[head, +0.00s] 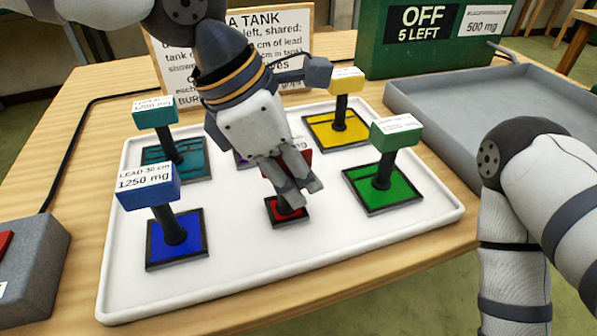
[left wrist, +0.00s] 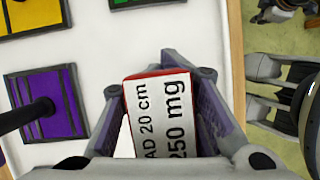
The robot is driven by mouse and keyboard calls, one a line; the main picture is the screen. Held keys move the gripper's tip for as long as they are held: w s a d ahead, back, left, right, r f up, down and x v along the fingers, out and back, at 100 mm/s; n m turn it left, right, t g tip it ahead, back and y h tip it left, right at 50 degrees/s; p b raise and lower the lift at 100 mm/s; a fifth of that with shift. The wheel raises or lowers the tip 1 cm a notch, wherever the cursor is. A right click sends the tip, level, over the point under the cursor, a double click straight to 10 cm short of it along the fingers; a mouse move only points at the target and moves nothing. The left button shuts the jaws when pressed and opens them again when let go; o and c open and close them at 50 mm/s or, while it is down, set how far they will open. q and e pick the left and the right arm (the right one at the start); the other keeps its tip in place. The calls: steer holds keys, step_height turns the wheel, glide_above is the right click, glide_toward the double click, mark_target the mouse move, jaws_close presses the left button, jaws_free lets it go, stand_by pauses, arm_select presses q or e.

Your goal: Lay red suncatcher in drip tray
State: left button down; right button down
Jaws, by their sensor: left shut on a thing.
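The red suncatcher is a small dark-framed red panel (head: 287,211) with a post and a red labelled block on top. The block shows in the left wrist view (left wrist: 158,112) between my fingers, with "20 cm" and "250 mg" readable. My left gripper (head: 298,188) is shut on that block from above and hides most of the post. The panel is over the white tray (head: 235,285); I cannot tell whether it touches it. A grey, low-walled tray (head: 430,97), apparently the drip tray, lies at the right, its visible floor bare. My right gripper is outside the head view.
Blue (head: 178,242), teal (head: 192,158), yellow (head: 338,128) and green (head: 385,188) panels with tall labelled posts stand around the red one. A purple panel (left wrist: 58,112) is close by. A green tank (head: 430,40) and a sign (head: 285,25) stand behind.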

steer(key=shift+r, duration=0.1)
arm_select(q)
steer(key=c, duration=1.2)
jaws_free()
steer(key=shift+f, duration=0.1)
steer(key=shift+c, duration=0.2)
steer(key=shift+r, duration=0.25)
steer(key=p+v, duration=0.1)
steer(key=v, duration=1.1)
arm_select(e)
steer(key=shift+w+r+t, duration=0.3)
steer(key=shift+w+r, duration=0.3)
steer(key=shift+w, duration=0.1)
